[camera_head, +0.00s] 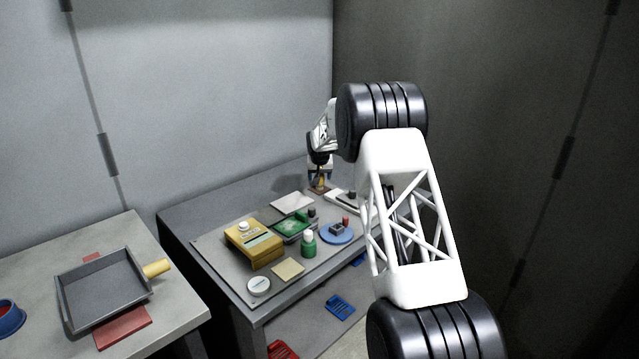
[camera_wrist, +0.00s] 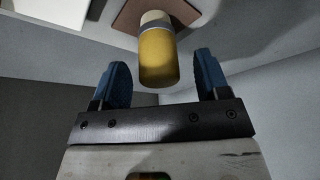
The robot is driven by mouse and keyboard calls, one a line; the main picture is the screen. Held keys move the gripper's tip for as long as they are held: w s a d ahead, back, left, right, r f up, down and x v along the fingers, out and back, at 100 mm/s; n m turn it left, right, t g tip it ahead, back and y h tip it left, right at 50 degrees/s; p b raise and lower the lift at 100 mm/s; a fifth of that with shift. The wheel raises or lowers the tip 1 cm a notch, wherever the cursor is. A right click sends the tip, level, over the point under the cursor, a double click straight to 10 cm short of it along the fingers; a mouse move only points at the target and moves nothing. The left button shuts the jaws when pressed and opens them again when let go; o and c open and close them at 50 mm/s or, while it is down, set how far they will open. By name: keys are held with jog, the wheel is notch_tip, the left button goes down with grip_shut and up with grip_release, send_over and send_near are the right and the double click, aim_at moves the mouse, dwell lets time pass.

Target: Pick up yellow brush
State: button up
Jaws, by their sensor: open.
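The yellow brush (camera_wrist: 157,58) shows in the wrist view as a yellow cylinder with a grey band and a cream end. It lies in line with the gap between the two blue fingers of my gripper (camera_wrist: 161,80), with space on both sides. My gripper is open and does not hold it. In the head view, my gripper (camera_head: 319,172) is small and low over the far corner of the dark table. A small yellow-brown spot (camera_head: 320,189) just below it may be the brush; its bristles cannot be made out.
A grey mat (camera_head: 215,252) on the table holds a yellow device (camera_head: 254,243), a green item (camera_head: 293,227), a green bottle (camera_head: 308,245), a blue round dish (camera_head: 338,233) and a white pad (camera_head: 292,203). A dark tray (camera_head: 100,290) stands on the left table. Walls close in behind.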

jog(key=shift+w+f, duration=0.15)
jog(key=shift+f, duration=0.1)
dwell(0.4)
jog(key=c, duration=1)
jog(key=shift+r, duration=0.1)
jog(key=shift+r, duration=1.6)
jog(key=s+d, duration=0.1)
jog(key=s, duration=0.4)
jog(key=s+r, duration=0.1)
jog(key=s, duration=0.4)
jog(key=s+d, duration=0.1)
jog(key=s, duration=0.4)
jog(key=shift+s+d+r, duration=0.25)
jog(key=shift+s+d, duration=0.05)
jog(key=shift+s, duration=0.1)
